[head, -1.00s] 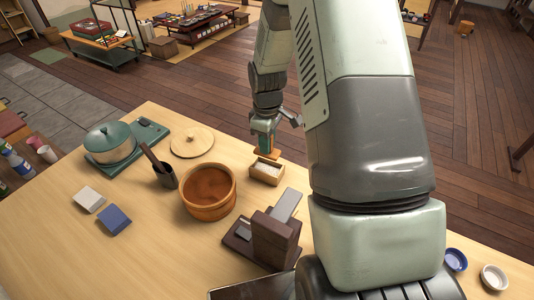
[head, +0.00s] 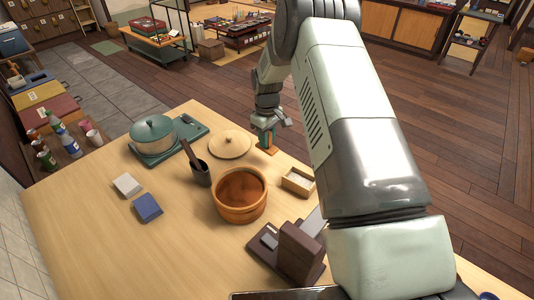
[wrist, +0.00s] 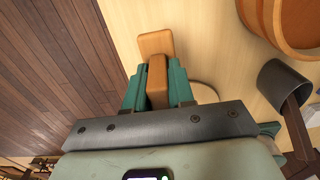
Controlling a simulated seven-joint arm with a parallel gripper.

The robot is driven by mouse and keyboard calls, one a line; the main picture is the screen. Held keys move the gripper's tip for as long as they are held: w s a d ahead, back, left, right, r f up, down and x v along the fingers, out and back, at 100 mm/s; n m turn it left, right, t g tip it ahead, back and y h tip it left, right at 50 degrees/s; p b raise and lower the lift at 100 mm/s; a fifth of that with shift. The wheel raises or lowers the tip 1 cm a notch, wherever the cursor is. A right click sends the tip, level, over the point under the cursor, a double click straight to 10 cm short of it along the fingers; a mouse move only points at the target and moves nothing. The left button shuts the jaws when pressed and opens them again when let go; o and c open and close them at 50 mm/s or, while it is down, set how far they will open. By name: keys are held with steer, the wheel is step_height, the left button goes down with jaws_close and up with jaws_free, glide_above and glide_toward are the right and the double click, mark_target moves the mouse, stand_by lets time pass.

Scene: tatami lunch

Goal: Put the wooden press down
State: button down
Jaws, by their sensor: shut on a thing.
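The wooden press (wrist: 155,43) is an orange-brown block with an upright handle (wrist: 157,78). My gripper (wrist: 157,92) is shut on that handle, with a teal finger on each side. In the head view, my gripper (head: 266,138) is near the table's far edge, with the press (head: 268,150) below it. The press is just right of the round wooden lid (head: 230,144) and beyond the small wooden box (head: 298,182). I cannot tell whether its base touches the table.
A green pot (head: 153,136) is on the left, and a dark slicer-like stand (head: 298,250) is at the front. Bare tabletop (head: 110,235) lies at the front left.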

mark_target(267, 151)
steer(key=shift+f, duration=2.75)
steer(key=shift+f, duration=0.15)
steer(key=c, duration=1)
jaws_free()
steer(key=shift+o, duration=0.2)
